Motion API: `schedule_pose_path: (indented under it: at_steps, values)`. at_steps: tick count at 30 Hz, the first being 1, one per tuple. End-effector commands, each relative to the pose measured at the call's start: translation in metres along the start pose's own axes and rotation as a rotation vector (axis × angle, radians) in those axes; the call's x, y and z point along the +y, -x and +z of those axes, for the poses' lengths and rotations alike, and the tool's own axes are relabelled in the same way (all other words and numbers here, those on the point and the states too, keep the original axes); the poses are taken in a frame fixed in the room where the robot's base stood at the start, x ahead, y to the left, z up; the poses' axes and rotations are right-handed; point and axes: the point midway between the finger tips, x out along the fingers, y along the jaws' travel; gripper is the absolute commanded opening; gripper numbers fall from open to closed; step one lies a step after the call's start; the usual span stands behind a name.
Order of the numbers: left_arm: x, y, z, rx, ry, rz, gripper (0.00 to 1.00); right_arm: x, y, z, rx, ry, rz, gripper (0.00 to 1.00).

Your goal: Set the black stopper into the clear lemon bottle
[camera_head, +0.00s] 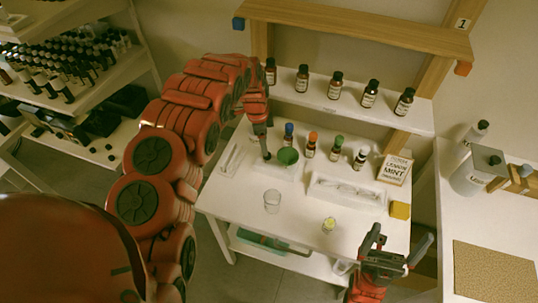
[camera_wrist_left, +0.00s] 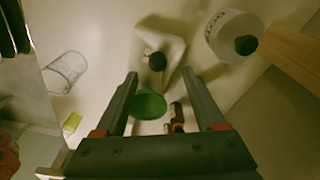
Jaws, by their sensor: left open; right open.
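A small dark knob, which looks like the black stopper (camera_wrist_left: 157,61), sits on a white holder in the left wrist view. It shows between the fingertips of my open left gripper (camera_wrist_left: 160,74); I cannot tell the depth gap. In the head view my left gripper (camera_head: 265,140) points down at the back left of the white table (camera_head: 235,205). My right gripper (camera_head: 396,242) is open and empty, to the right of that bottle.
A green bowl (camera_head: 288,156) is close beside my left gripper. A clear glass (camera_head: 272,201) stands mid-table. A bottle shelf (camera_head: 300,93) hangs above.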

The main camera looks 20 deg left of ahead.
Motion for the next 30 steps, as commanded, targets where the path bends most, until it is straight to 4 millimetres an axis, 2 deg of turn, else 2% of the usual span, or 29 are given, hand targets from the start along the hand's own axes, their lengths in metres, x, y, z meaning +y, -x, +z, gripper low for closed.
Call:
schedule_pose_path:
  at_steps: [7, 11, 16, 25, 26, 30]
  values:
    - [0.002, -0.013, -0.001, 0.002, 0.0, 0.0, 0.72, 0.001, -0.014, -0.002, 0.0, 0.0, 0.0, 1.0]
    - [0.006, -0.028, -0.001, 0.001, 0.0, 0.003, 0.72, 0.001, -0.025, -0.004, 0.0, 0.0, 0.0, 1.0]
    - [0.005, -0.048, -0.001, 0.003, 0.0, -0.001, 0.72, 0.002, -0.029, -0.005, 0.0, 0.0, 0.0, 1.0]
    - [0.004, -0.054, 0.0, 0.002, 0.001, -0.003, 0.72, 0.002, -0.029, -0.005, 0.0, 0.0, 0.0, 1.0]
    - [0.004, -0.054, 0.0, 0.002, 0.001, -0.003, 0.68, 0.002, -0.029, -0.005, 0.0, 0.0, 0.0, 1.0]
    - [0.004, -0.054, 0.0, 0.002, 0.001, -0.003, 0.43, 0.002, -0.029, -0.005, 0.0, 0.0, 0.0, 1.0]
